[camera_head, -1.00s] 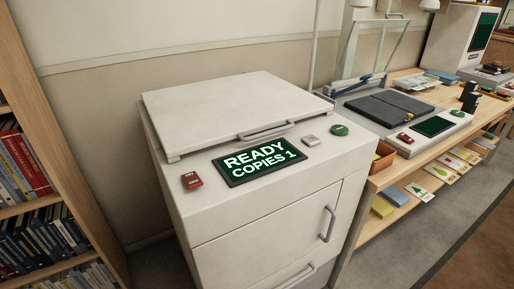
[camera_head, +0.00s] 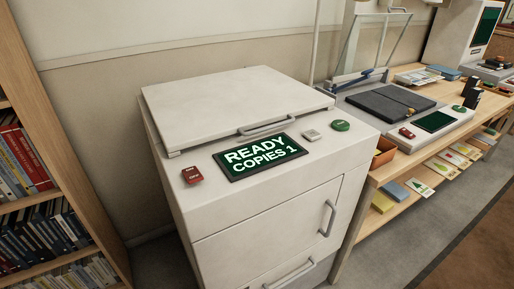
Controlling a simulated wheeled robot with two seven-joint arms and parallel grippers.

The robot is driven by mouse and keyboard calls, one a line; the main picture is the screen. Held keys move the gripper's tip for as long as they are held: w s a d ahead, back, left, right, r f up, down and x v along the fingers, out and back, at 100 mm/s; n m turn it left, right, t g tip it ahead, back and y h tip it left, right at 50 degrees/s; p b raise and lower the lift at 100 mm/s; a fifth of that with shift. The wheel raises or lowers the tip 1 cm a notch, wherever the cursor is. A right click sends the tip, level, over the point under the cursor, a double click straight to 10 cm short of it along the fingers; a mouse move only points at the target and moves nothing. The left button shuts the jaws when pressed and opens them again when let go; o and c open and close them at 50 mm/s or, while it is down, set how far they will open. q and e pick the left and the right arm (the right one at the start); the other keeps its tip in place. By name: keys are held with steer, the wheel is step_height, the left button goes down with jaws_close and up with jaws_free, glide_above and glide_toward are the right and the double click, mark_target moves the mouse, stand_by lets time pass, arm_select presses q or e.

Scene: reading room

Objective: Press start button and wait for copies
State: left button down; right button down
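A white copier (camera_head: 270,215) stands in the middle of the head view with its lid (camera_head: 225,105) shut. Its dark display (camera_head: 260,156) reads "READY COPIES 1" in pale green letters. A round green button (camera_head: 341,125) is on the top panel to the right of the display. A small grey button (camera_head: 311,135) lies between them. A red switch (camera_head: 192,175) is at the panel's left; its lettering is too small to read surely. Neither of my grippers shows in the view.
A bookshelf (camera_head: 72,150) stands close on the left. On the right, a wooden table (camera_head: 395,166) holds a scanner-like device with a dark pad (camera_head: 388,104), and an orange bin (camera_head: 383,154). Grey floor (camera_head: 440,225) is clear at the lower right.

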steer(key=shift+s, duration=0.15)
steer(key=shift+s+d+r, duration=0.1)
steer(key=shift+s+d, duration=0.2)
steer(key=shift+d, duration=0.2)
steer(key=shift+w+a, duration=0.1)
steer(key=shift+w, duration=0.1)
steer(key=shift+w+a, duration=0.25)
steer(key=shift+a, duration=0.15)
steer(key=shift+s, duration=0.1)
